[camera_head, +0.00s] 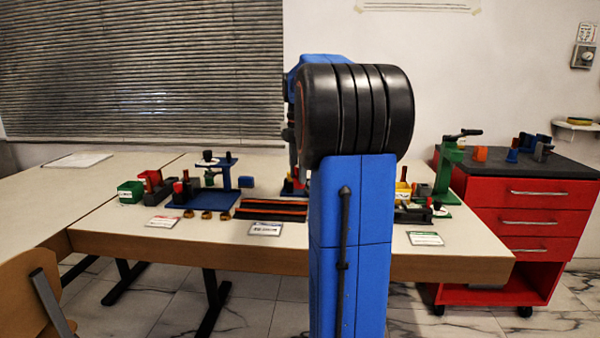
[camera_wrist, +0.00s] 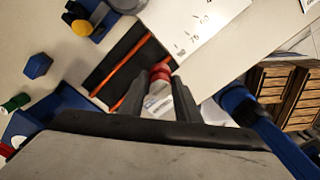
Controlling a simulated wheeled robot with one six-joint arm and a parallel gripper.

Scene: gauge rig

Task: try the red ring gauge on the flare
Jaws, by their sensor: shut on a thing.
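In the wrist view my gripper (camera_wrist: 160,82) points down over the table, its dark fingers close together. A red piece (camera_wrist: 160,71), which looks like the red ring gauge, sits between the fingertips, with a pale part below it. My gripper is shut on it. The fingers hide much of its shape, so I cannot see whether its opening is around anything. In the head view my arm hides the gripper and the middle of the table. I cannot make out the flare for certain in either view.
A black tray with orange strips (camera_head: 272,209) lies left of my arm. A blue stand (camera_head: 205,200), a green bin (camera_head: 131,192) and several small brass pieces stand further left. A green press (camera_head: 447,170) stands at the right. A red drawer cabinet (camera_head: 530,205) adjoins the table.

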